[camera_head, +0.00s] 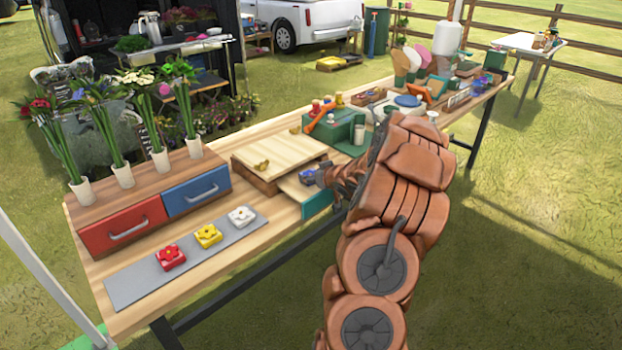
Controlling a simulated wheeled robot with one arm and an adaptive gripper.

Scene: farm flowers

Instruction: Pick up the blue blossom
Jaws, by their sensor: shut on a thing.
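The small blue blossom (308,177) is at the tip of my gripper (316,176), beside the wooden box in the middle of the table. My gripper is shut on it, with the arm reaching in from the right. The blossom shows just above the pulled-out drawer with a teal front (317,204). I cannot tell whether it touches the drawer. My fingers and wrist hide part of the blossom and the drawer.
Red (171,258), yellow (208,236) and white (242,216) blossoms sit on a grey mat (137,288). A chest with red (124,224) and blue (196,190) drawers bears flower vases. Green boxes (334,128) stand behind my gripper.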

